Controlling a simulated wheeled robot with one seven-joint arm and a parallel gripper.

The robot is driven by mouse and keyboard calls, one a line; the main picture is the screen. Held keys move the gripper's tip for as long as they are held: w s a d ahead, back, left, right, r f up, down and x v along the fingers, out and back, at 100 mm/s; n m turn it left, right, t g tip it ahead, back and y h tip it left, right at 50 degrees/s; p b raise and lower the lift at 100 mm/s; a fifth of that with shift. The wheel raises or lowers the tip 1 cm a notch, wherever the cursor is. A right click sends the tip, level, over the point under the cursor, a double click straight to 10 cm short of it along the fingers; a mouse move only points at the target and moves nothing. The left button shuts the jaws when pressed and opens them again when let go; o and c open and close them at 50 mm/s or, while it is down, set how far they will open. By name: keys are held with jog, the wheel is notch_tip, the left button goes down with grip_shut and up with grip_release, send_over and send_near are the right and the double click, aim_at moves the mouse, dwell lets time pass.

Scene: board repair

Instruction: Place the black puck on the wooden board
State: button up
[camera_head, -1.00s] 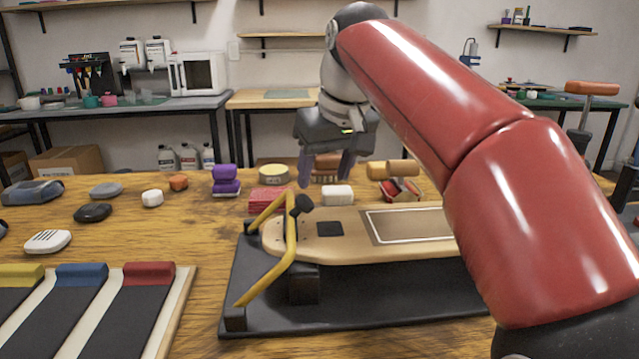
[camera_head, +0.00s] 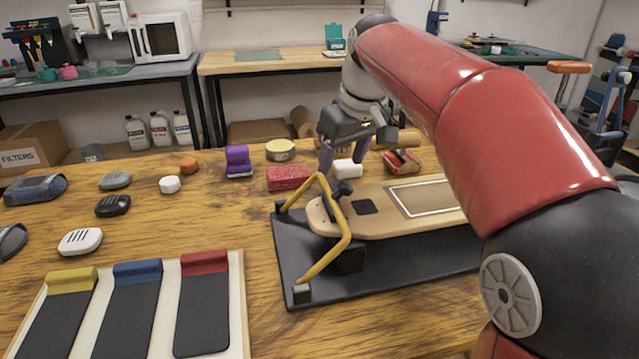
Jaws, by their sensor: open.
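The black puck (camera_head: 113,205), a small dark rounded piece, lies on the table at the left. The wooden board (camera_head: 400,222) is a long pale deck on a black base at the right, with a dark square and a white-outlined panel on top. A bent yellow bar (camera_head: 338,245) stands over its left end. My gripper (camera_head: 343,162) is open, fingers pointing down, behind the board's left end near a white block (camera_head: 347,169) and a red block (camera_head: 288,178). I see nothing held in it. The puck is well to its left.
A white slotted piece (camera_head: 80,241), a white puck (camera_head: 170,184) and grey pieces (camera_head: 115,181) lie around the black puck. A tray (camera_head: 236,300) with yellow, blue and red-ended strips is at the front left. Bare table lies between puck and board.

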aim_at(334, 185)
jog(key=x, duration=0.7)
jog(key=shift+w+r+b, duration=0.1)
jog(key=shift+w+b, duration=0.2)
jog(key=c, duration=1.1)
jog(key=shift+c, duration=0.2)
jog(key=shift+r, duration=0.1)
notch_tip(334, 185, up, 20)
jog(key=p, duration=0.2)
jog(key=shift+p, duration=0.3)
